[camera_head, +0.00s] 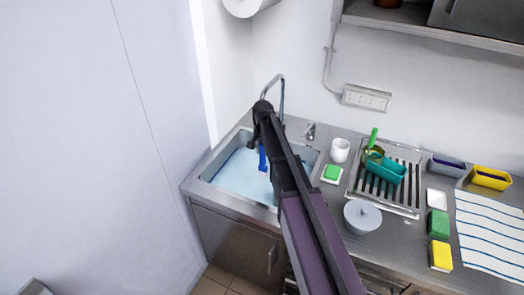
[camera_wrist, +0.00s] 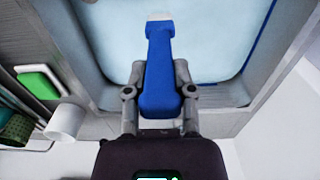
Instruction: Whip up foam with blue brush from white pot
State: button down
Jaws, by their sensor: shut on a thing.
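The blue brush (camera_head: 262,158) is in my gripper, over the sink. In the wrist view the brush (camera_wrist: 158,45) has its handle between the fingers and its pale end points away over the pale blue sink surface. My gripper (camera_wrist: 160,82) is shut on the handle; it also shows in the head view (camera_head: 257,143). I cannot tell whether the brush touches the water. A small white pot (camera_head: 340,149) stands on the counter right of the sink, and it also shows in the wrist view (camera_wrist: 66,121). Its inside is not clear. No foam is plain to see.
A green sponge (camera_head: 332,173) lies right of the sink (camera_head: 207,178). The tap (camera_head: 282,95) rises behind it. A wall closes the left side.

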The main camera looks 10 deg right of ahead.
aim_at(263, 168)
jog(key=shift+f+b, duration=4.85)
jog(key=shift+f, duration=0.25)
jog(key=shift+w+d, duration=0.1)
jog(key=shift+w, duration=0.05)
